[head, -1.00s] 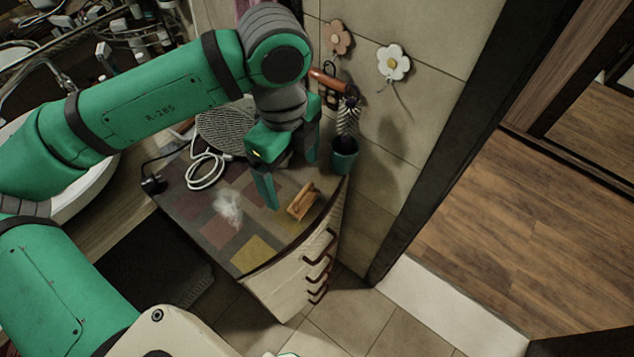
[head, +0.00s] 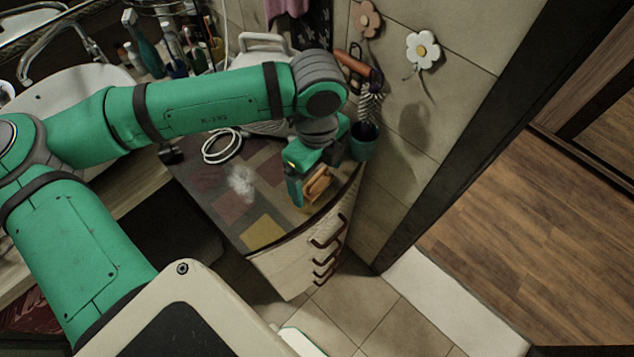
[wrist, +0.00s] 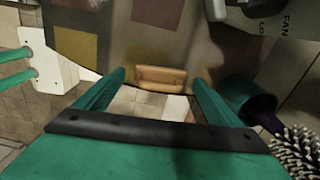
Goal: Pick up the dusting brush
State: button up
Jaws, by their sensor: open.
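The dusting brush (head: 319,186), a small tan wooden piece, lies near the front edge of the patchwork-topped cabinet. In the wrist view the brush (wrist: 162,78) shows lengthwise between my two fingertips, with a gap at each end. My gripper (head: 313,180) is open and hangs over the brush, one finger partly hiding it in the head view. In the wrist view my gripper (wrist: 158,82) has nothing held. I cannot tell how far the fingertips are above the cabinet top.
A teal cup (head: 362,141) with a round bristle brush (head: 369,105) stands close to the right of my gripper. White fluff (head: 242,182) and a coiled white cable (head: 221,147) lie to the left. A tiled wall is behind; the cabinet edge (head: 300,226) is in front.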

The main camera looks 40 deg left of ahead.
jog(key=shift+f, duration=0.55)
jog(key=c, duration=1.1)
jog(key=shift+c, duration=0.2)
jog(key=shift+r, duration=0.1)
jog(key=shift+r, duration=0.65)
jog(key=s+d+r, duration=0.1)
jog(key=s+r, duration=1)
jog(key=s, duration=0.3)
jog(key=shift+d+r, duration=0.25)
